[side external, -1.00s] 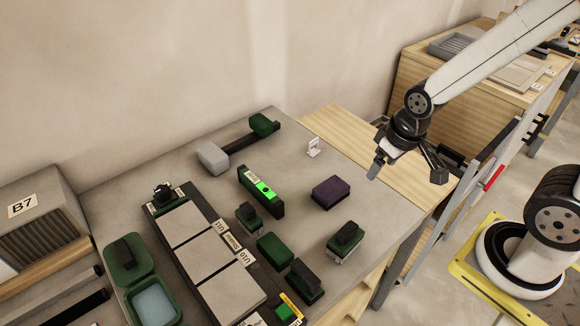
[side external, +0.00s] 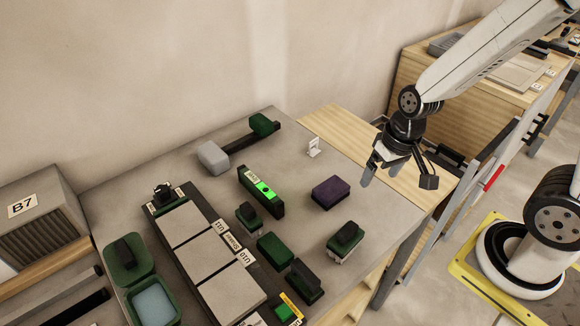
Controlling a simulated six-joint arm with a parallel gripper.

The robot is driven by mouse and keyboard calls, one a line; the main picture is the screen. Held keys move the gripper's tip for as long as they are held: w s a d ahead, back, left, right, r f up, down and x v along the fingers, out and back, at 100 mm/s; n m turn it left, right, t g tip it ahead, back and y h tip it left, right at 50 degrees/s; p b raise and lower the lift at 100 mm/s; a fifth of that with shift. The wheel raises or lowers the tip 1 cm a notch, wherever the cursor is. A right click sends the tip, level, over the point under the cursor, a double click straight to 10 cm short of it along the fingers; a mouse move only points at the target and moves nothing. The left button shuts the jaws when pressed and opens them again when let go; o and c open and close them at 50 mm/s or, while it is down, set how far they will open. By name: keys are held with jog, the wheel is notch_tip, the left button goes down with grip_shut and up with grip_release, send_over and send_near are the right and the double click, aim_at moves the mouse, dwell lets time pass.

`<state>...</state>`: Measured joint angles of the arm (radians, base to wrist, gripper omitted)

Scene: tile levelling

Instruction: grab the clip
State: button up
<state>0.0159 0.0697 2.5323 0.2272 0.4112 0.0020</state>
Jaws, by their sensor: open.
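A small white upright piece, which looks like the clip (side external: 314,147), stands near the back right edge of the grey worktable. My gripper (side external: 398,181) is open and empty, with its two dark fingers spread wide. It hangs above the table's right edge, to the right of the clip in the picture and nearer the camera, clearly apart from it. Nothing hides the clip.
A purple block (side external: 331,192) and a green level with a bright display (side external: 261,191) lie left of my gripper. Dark-handled green blocks (side external: 345,240) stand in front. Grey tiles (side external: 212,262) lie in a dark frame. Bare tabletop (side external: 290,165) surrounds the clip.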

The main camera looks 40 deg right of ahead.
jog(key=w+a+f+m+y, duration=0.25)
jog(key=a+m+y, duration=0.3)
jog(key=m, duration=0.35)
jog(key=m+t, duration=0.9)
jog(key=m, duration=0.7)
send_over(315, 143)
jog(key=s+a, duration=0.8)
notch_tip(315, 143, down, 3)
jog(key=shift+s+d+f+y, duration=0.1)
jog(key=shift+s+d+y, duration=0.05)
jog(key=shift+y, duration=0.1)
jog(key=w+d+m+t+h, duration=0.1)
jog(key=d+m, duration=0.1)
jog(key=w+d+f+m+h, duration=0.1)
jog(key=d+m+h, duration=0.1)
jog(key=w+d+f+m+t+h, duration=0.1)
jog(key=d+m, duration=0.1)
jog(key=d, duration=0.1)
jog(key=shift+f+t+h, duration=0.2)
jog(key=shift+t+h, duration=0.1)
jog(key=shift+d+f+m+h, duration=0.15)
jog(key=shift+d+m+h, duration=0.25)
jog(key=shift+d+m, duration=0.1)
jog(key=shift+x, duration=1.35)
jog(key=shift+x, duration=2.6)
